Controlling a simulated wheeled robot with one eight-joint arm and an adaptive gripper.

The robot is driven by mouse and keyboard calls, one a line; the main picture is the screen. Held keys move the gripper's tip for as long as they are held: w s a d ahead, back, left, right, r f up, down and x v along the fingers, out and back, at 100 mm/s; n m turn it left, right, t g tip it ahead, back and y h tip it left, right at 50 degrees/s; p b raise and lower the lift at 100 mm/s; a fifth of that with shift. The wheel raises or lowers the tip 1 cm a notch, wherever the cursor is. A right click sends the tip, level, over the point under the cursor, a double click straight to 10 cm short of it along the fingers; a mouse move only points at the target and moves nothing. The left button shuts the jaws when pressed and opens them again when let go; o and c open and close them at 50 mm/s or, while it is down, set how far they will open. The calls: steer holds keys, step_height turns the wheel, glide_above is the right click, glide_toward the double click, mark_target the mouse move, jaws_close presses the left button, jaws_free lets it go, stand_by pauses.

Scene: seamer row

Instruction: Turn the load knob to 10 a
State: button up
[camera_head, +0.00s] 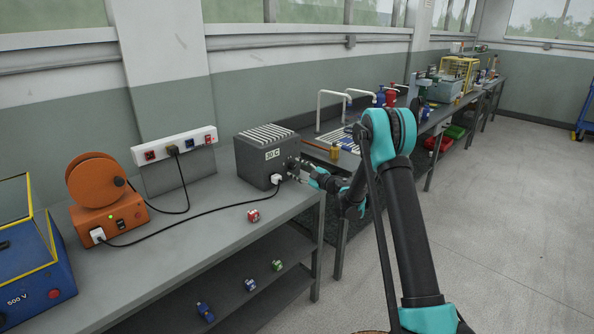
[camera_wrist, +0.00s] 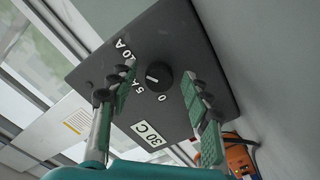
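The load box is a dark grey box (camera_head: 257,168) on the bench in the head view, with a "30 C" label. In the wrist view its face (camera_wrist: 180,30) carries a round black knob (camera_wrist: 159,76) with a white mark. Markings "0", "5 A" and "10 A" stand around it; the mark points left, roughly toward "5 A". My gripper (camera_wrist: 160,88) is open in front of this face, with green-padded fingers to the left and right of the knob, apart from it. In the head view my gripper (camera_head: 306,170) is at the box's right side; the knob is not clear there.
A white plug (camera_head: 277,179) and black cable leave the box's front toward an orange reel unit (camera_head: 110,210). A small red block (camera_head: 253,215) lies on the bench. A white socket strip (camera_head: 174,146) is behind. Open floor lies to the right.

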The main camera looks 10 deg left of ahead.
steer(key=v, duration=1.2)
